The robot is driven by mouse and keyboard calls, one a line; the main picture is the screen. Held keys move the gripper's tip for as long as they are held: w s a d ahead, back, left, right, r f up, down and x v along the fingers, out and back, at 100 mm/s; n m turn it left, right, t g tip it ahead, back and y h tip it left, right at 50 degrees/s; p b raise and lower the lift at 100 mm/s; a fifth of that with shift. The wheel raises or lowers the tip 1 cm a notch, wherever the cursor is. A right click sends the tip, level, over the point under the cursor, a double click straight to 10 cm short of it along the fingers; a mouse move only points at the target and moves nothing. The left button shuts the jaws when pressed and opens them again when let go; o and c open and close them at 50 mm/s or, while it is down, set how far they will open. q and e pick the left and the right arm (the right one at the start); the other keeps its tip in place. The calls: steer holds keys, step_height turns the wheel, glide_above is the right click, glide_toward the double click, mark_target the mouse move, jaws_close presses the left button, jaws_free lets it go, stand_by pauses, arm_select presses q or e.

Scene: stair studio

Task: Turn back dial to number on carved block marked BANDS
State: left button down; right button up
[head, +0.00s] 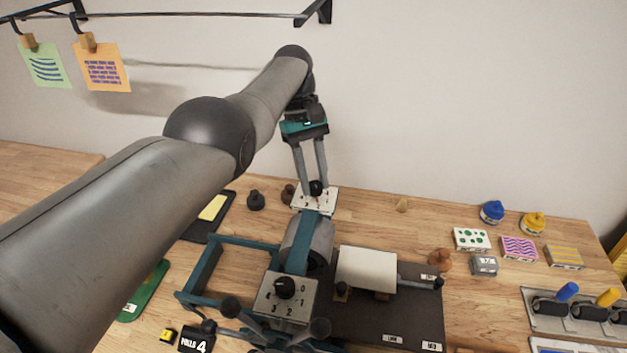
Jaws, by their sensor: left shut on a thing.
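The back dial is a black knob (316,188) on a pale numbered plate (326,203) at the far end of a teal and grey machine. My left gripper (315,182) reaches down from above and is shut on this knob. A 3 and part of another number show on the plate; the knob's pointer is too small to read. Patterned blocks stand at the right: green dots (472,239), pink waves (519,249) and yellow stripes (565,257). A small grey block (484,265) beside them has marks I cannot read. My right gripper is out of view.
A front dial (285,287) with numbers 0 to 4 is nearer. Stamps (491,212), (533,223) stand at the back right. Notes (101,67) hang on the wall rail. The table behind the white pad is mostly clear.

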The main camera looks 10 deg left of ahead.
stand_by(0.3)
arm_select(q)
steer(key=c, duration=0.5)
jaws_free()
